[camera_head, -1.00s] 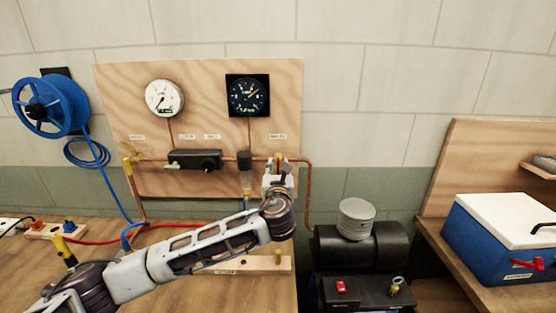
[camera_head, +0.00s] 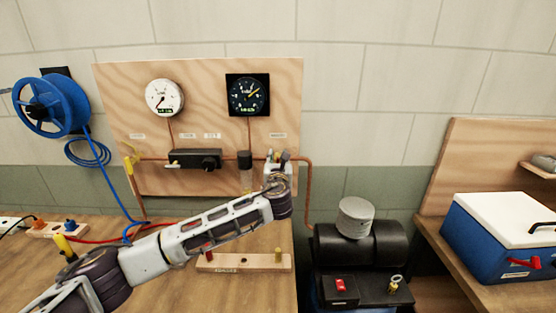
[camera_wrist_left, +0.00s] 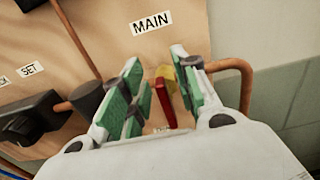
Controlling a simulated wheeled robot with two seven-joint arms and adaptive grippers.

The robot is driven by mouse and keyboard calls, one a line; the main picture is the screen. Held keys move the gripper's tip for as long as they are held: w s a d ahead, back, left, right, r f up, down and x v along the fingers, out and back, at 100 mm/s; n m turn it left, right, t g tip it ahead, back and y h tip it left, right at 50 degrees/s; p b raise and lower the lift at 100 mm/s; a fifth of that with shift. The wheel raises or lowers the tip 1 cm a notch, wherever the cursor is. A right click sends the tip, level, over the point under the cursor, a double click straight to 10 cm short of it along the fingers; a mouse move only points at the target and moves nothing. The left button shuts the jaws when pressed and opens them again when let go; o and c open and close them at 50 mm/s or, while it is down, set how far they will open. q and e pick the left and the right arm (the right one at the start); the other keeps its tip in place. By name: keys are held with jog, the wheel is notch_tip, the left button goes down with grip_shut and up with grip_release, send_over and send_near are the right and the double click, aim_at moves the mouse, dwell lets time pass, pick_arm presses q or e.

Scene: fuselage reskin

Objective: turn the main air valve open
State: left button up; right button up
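The main air valve is on the copper pipe under the MAIN label at the right of the wooden board. In the left wrist view its red lever (camera_wrist_left: 162,98) and yellow body (camera_wrist_left: 167,73) show between my fingers. The lever points down and slightly right in that view. My left gripper (camera_wrist_left: 160,88) is open, with green pads on both sides of the lever. The right pads are close to the yellow body; I cannot tell whether they touch. In the head view my left gripper (camera_head: 279,163) covers most of the valve. My right gripper is not in view.
The wooden board (camera_head: 210,85) carries a white gauge (camera_head: 164,97), a black gauge (camera_head: 247,95), a dark regulator (camera_head: 195,159) and copper pipe. A black compressor (camera_head: 385,243) stands at lower right. A blue hose reel (camera_head: 50,105) hangs left. A wooden strip (camera_head: 225,264) lies below the arm.

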pick_arm(q)
grip_shut()
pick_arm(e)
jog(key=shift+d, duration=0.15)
